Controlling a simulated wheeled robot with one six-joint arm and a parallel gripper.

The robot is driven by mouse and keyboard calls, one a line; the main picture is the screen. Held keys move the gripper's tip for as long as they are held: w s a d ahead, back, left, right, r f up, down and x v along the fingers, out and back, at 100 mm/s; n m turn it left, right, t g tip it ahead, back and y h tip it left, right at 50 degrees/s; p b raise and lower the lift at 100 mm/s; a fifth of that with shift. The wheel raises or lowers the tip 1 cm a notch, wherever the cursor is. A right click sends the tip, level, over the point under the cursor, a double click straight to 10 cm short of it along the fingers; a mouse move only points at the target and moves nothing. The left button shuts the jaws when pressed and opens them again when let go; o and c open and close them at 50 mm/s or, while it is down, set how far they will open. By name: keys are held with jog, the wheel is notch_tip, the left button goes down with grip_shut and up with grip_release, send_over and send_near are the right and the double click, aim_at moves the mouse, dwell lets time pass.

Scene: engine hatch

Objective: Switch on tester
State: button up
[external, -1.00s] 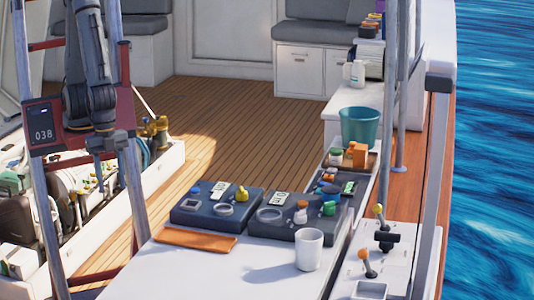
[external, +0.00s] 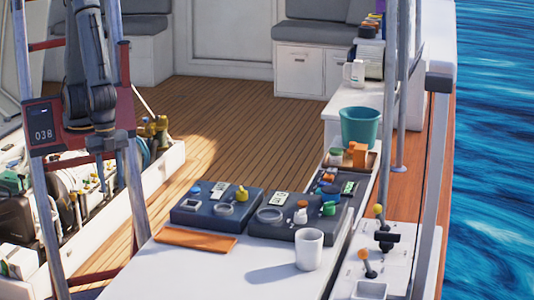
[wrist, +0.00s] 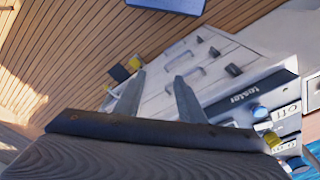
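The word "tester" shows on a dark strip of a device (wrist: 238,97) at the right of the wrist view. Beside it are a blue knob (wrist: 260,111), a card with partly readable letters (wrist: 286,113) and a small yellow knob (wrist: 272,139). In the external view two dark boxes with knobs and cards, a left one (external: 188,216) and a right one (external: 270,232), stand on the white counter; I cannot read which is the tester. My gripper (wrist: 160,76) is open and empty, its fingers apart and left of the tester label. The switch's position is unclear.
A white mug (external: 309,250) and an orange mat (external: 195,239) lie near the boxes. A teal bucket (external: 360,128) stands behind. Levers (external: 368,262) rise at the right. An open hatch with machinery (external: 70,190) is at the left. The wooden deck (external: 230,110) is clear.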

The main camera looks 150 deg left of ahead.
jog(key=shift+n, duration=0.8)
jog(key=w+a, duration=0.1)
jog(key=w+a+r, duration=0.1)
jog(key=w, duration=0.1)
jog(key=w+a, duration=0.1)
jog(key=a, duration=0.1)
jog(key=shift+w+r, duration=0.25)
jog(key=shift+r, duration=0.1)
grip_shut()
jog(key=w+a+r+n+g, duration=0.1)
jog(key=w+a+r+n, duration=0.1)
jog(key=a, duration=0.6)
jog(key=w+a+r+n+b, duration=0.1)
jog(key=w+a+r+n, duration=0.2)
jog(key=a, duration=0.5)
jog(key=w+a+r+n+g+y+b, duration=0.1)
jog(key=w+a+r+n, duration=0.1)
jog(key=a+r, duration=0.3)
jog(key=w+a, duration=0.1)
jog(key=a, duration=0.3)
jog(key=shift+g, duration=0.3)
